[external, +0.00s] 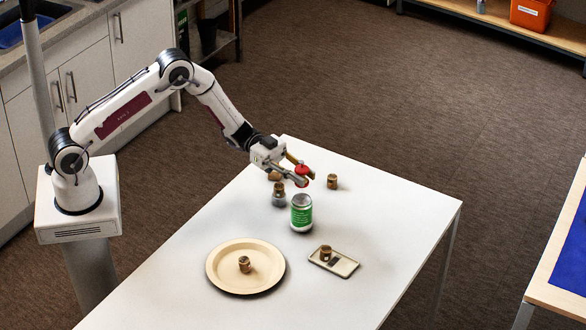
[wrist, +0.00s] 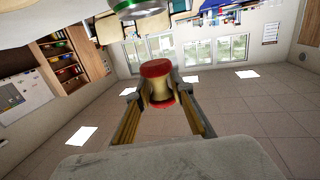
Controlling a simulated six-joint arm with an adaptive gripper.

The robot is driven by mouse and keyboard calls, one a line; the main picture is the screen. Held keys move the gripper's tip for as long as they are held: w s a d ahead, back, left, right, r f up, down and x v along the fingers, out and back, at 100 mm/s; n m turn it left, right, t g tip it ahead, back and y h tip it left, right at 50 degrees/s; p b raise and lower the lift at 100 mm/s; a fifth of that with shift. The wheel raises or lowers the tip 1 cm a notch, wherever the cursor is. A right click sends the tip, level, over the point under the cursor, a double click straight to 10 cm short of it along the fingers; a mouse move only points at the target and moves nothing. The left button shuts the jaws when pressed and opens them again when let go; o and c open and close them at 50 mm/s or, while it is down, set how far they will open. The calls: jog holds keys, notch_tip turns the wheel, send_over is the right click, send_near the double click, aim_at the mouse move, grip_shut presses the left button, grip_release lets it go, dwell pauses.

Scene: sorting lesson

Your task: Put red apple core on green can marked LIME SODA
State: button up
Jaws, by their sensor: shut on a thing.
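The red apple core (external: 301,176) is between the fingers of my gripper (external: 300,178), which is shut on it. In the wrist view the core (wrist: 159,90) shows red ends and a tan waist, pinched between both fingertips (wrist: 158,92). The green can (external: 301,214) stands upright on the white table, below the held core and apart from it in the external view. Its label print is too small to read. The can's silver end and a green strip (wrist: 140,8) show at the top edge of the wrist view.
A round tan plate (external: 216,276) holds a brown core (external: 245,264). A small tray (external: 346,267) holds another (external: 326,253). One brown core sits on a grey jar-like thing (external: 279,198) left of the can. Another core (external: 332,182) stands behind right. The table's right side (external: 400,225) is clear.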

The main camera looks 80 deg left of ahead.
aim_at(302, 198)
jog(key=shift+f, duration=0.65)
jog(key=shift+f, duration=0.1)
jog(key=shift+f, duration=1.75)
jog(key=shift+f, duration=0.15)
jog(key=o, duration=1.1)
jog(key=shift+c, duration=0.2)
jog(key=v, duration=1.2)
jog(key=shift+w+r, duration=0.1)
jog(key=shift+r, duration=0.15)
